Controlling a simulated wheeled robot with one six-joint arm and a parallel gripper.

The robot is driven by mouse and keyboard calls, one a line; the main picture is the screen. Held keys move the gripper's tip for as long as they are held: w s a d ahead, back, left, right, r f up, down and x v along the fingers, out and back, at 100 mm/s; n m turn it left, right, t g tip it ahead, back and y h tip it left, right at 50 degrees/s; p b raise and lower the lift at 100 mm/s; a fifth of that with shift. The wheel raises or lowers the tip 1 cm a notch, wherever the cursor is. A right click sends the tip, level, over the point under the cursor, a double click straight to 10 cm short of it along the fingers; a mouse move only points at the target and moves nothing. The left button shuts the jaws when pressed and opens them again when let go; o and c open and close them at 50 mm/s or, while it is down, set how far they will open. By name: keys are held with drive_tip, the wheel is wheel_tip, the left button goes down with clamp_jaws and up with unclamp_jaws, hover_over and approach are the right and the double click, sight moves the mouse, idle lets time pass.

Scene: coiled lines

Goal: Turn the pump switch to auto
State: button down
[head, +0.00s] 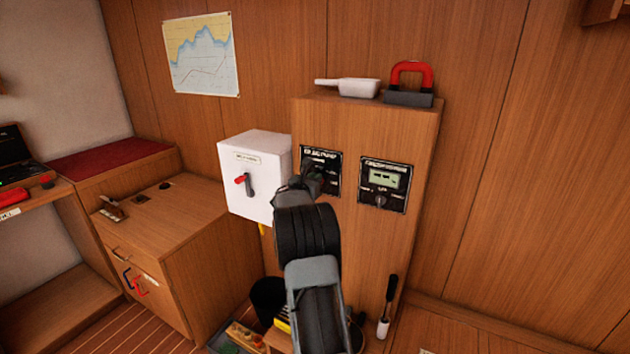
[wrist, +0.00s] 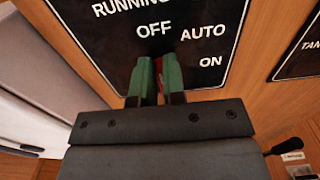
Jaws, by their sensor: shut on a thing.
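The pump switch panel (head: 332,160) is a black plate on the front of the wooden cabinet. In the wrist view the panel (wrist: 105,45) reads RUNNING, OFF, AUTO and ON in white. My gripper (head: 313,178) is at the panel, and its green fingers (wrist: 159,72) are close together just below the OFF label. The fingers are shut on the switch knob, which they mostly hide; a sliver of red shows between them. Which label the knob points to cannot be told. AUTO is up and to the right of the fingers, ON further right.
A second black panel with a display (head: 384,186) is to the right. A white box with a red-tipped lever (head: 257,165) is close on the left. A white scoop (head: 347,87) and a red-handled block (head: 411,82) lie on top. A black-handled brush (head: 387,305) stands below right.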

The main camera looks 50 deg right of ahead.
drive_tip(key=shift+f, duration=0.1)
drive_tip(key=m+b, duration=0.3)
drive_tip(key=b, duration=0.1)
drive_tip(key=m+b, duration=0.2)
drive_tip(key=b, duration=0.3)
drive_tip(key=s+m+b, duration=0.1)
drive_tip(key=m+b, duration=0.2)
drive_tip(key=b, duration=0.2)
drive_tip(key=shift+s+d+f+m, duration=0.1)
drive_tip(key=shift+d+f+m, duration=0.1)
drive_tip(key=shift+f+m, duration=0.1)
drive_tip(key=shift+r+b, duration=0.1)
drive_tip(key=shift+b, duration=0.35)
drive_tip(key=c, duration=1.2)
unclamp_jaws()
drive_tip(key=shift+a, duration=0.1)
